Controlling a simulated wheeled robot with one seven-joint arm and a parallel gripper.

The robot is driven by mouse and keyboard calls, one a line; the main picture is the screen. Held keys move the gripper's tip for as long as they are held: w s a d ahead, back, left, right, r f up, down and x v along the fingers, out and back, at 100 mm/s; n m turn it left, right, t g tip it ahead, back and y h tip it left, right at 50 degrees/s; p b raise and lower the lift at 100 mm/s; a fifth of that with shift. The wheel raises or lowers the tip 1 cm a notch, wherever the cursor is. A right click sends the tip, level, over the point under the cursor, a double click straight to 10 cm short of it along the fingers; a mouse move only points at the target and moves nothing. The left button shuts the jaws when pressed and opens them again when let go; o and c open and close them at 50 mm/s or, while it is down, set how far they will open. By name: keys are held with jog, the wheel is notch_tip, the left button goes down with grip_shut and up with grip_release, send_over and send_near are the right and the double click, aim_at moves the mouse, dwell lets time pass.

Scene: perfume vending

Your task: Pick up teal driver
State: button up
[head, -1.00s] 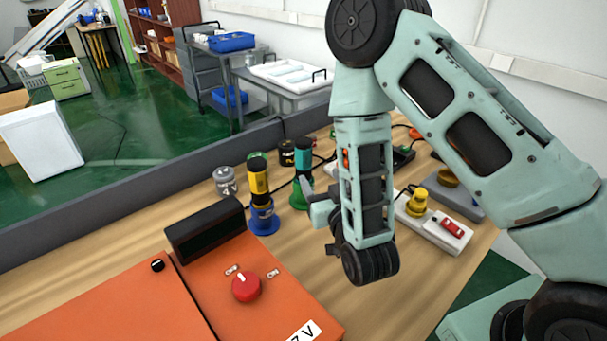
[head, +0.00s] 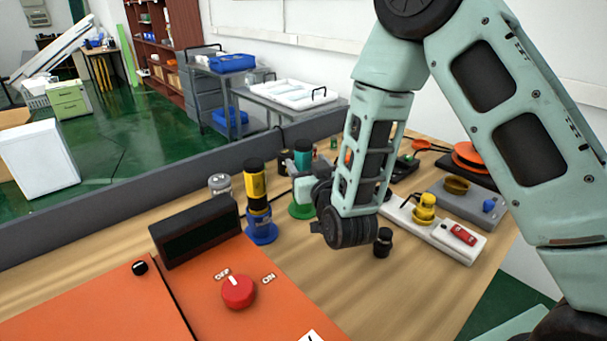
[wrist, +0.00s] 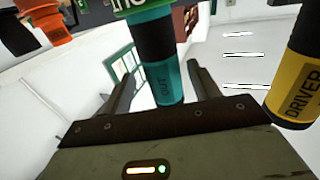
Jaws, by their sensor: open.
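In the wrist view the teal driver (wrist: 164,72) appears upside down between the two open fingers of my gripper (wrist: 165,80). Gaps show on both sides of it, so the fingers look apart from the handle.
The yellow driver (head: 256,185) in a blue holder (head: 262,230) stands close to the left. An orange box (head: 215,280) with a red knob lies in front. A power strip (head: 440,235), a small black item (head: 383,242) and a grey device (head: 465,203) are to the right.

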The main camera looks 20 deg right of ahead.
jog(key=w+p, duration=0.1)
jog(key=w, duration=0.3)
jog(key=shift+a, duration=0.2)
jog(key=c, duration=1.3)
grip_shut()
jog(key=shift+r, duration=0.1)
